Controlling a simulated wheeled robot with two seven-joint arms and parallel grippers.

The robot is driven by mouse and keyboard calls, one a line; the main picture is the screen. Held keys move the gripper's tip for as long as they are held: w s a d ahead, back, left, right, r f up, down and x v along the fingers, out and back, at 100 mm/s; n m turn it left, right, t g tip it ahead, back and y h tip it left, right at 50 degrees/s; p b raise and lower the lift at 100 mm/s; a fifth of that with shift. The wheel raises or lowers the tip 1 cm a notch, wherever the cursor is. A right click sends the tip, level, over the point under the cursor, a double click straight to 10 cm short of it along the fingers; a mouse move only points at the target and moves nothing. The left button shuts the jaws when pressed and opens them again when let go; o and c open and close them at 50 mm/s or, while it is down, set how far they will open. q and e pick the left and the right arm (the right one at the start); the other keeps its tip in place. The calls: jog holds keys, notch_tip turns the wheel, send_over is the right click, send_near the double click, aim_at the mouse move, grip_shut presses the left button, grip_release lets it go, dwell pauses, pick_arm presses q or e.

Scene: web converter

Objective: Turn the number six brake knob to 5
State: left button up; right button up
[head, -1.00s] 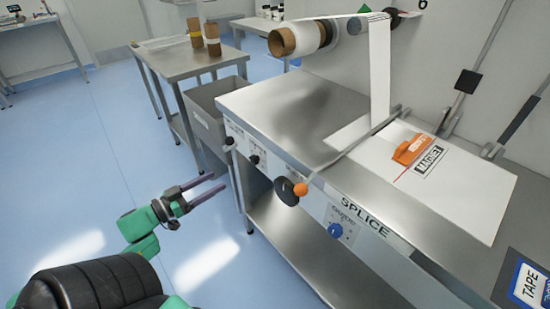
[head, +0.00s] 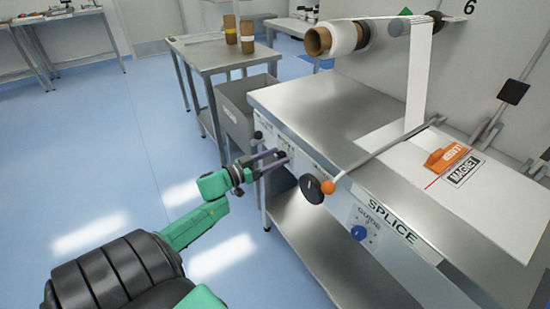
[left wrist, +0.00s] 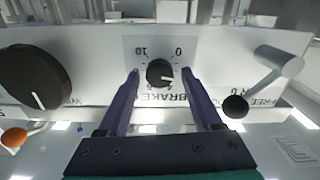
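The brake knob (left wrist: 159,71) is a small black round knob on a white plate marked BRAKE, seen upside down in the left wrist view. Its white pointer line points right and slightly down, on the 0 side of the scale; the exact number cannot be read. In the head view the brake knob (head: 281,154) is a small dark spot on the bench's front panel. My left gripper (head: 287,158) is open, its purple fingers reaching toward it. In the left wrist view the fingers (left wrist: 160,77) stand on either side of the knob with gaps; contact is not visible. My right gripper is not in view.
A large black knob (left wrist: 35,78) and an orange-tipped lever (head: 328,186) lie to one side of the brake knob. A lever marked FREE (left wrist: 270,75) is on the other. A blue GUIDE knob (head: 359,232) sits farther along. A grey bin (head: 238,110) stands behind.

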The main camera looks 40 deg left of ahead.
pick_arm(q)
grip_shut()
jog(key=shift+m, duration=0.3)
jog(key=m, duration=0.2)
jog(key=shift+m+p, duration=0.3)
jog(key=shift+p, duration=0.1)
jog(key=m, duration=0.4)
jog(key=shift+d+m, duration=0.1)
jog(key=shift+m, duration=0.2)
jog(key=m, duration=0.3)
jog(key=shift+s+f+m, duration=0.1)
jog(key=shift+f+m, duration=0.05)
jog(key=shift+m, duration=0.15)
jog(key=shift+d+m+b, duration=0.1)
jog(key=shift+m+b, duration=0.75)
jog(key=shift+m, duration=1.45)
